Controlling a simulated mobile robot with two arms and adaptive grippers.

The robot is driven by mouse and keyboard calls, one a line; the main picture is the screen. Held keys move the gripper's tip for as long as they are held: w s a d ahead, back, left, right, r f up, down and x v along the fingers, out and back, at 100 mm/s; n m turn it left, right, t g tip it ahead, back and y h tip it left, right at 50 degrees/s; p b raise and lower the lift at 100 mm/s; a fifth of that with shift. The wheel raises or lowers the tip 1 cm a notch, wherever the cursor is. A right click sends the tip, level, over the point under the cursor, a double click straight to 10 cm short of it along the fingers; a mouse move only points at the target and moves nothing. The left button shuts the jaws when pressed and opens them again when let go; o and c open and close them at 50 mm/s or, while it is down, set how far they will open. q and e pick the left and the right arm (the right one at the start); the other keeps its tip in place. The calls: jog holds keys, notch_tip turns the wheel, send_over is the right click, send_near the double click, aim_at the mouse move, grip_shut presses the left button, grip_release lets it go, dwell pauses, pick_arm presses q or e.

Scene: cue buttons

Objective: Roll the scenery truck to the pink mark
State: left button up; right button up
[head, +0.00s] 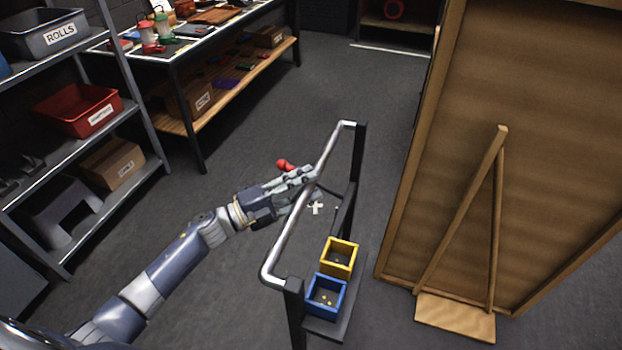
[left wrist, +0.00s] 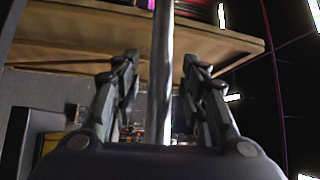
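A wheeled-truck-like frame has a bent metal push rail (head: 287,236) on dark posts, with a low dark shelf (head: 328,327) beside it. I take it to be the scenery truck; its wheels are not visible. My left gripper (head: 308,183) is at the middle of the rail. In the left wrist view the rail (left wrist: 162,75) runs between the two spread fingers of the left gripper (left wrist: 160,92), with a gap on both sides. My right gripper is out of view. I see no pink mark; a whitish cross (head: 315,208) lies on the floor past the rail.
A yellow bin (head: 339,243) and a blue bin (head: 313,309) sit on the low shelf. A large braced wooden panel (head: 560,150) stands close on the right. Metal shelving (head: 150,128) and a loaded table (head: 195,48) line the left. Grey floor (head: 345,80) is open at the back.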

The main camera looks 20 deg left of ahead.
pick_arm(q)
jog(key=shift+x, duration=0.8)
grip_shut()
jog(key=shift+d, duration=0.1)
